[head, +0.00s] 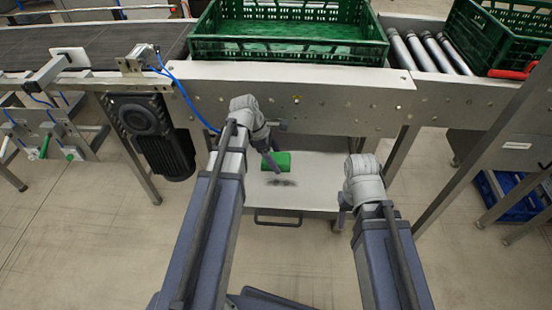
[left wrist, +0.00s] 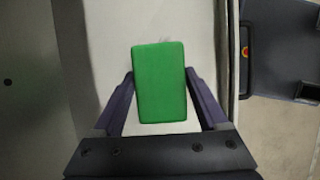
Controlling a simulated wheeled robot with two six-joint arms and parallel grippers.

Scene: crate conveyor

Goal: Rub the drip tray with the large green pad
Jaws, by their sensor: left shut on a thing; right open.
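The large green pad (head: 278,161) is a plain rectangular block. My left gripper (head: 270,158) is shut on it, and in the left wrist view the pad (left wrist: 159,82) sits between the two fingers. The drip tray (head: 320,178) is a pale flat tray under the conveyor, with a dark handle at its front. The pad is over the tray, and dark blotches show on the tray just in front of it. I cannot tell whether these are marks or shadow, or whether pad and tray touch. My right gripper (head: 339,222) is open and empty at the tray's right front edge.
The conveyor frame (head: 300,100) runs above the back of the tray and carries a green crate (head: 290,50). A dark motor (head: 150,130) hangs at the left. A blue crate (head: 510,200) stands on the right. The floor in front is clear.

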